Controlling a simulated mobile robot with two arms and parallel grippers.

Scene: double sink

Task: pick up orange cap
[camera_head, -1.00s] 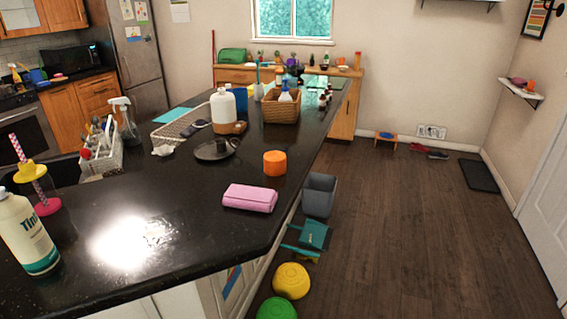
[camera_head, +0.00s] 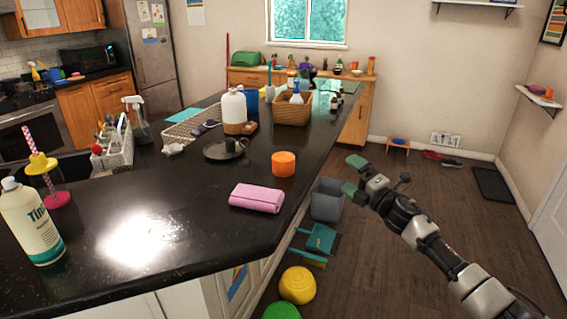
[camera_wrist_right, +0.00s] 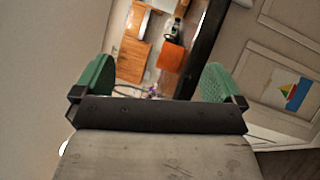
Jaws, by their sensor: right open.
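The orange cap (camera_head: 283,164) stands upright on the dark counter (camera_head: 150,190), close to its right edge. My right gripper (camera_head: 353,176) is to the right of the cap, off the counter edge and apart from the cap. Its two green fingers are spread with nothing between them. In the right wrist view my right gripper (camera_wrist_right: 158,85) also shows open. My left gripper is not in view.
A pink case (camera_head: 257,197) lies in front of the cap. A dark dish with a handle (camera_head: 224,151) is left of it, with a basket (camera_head: 292,110) farther back.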

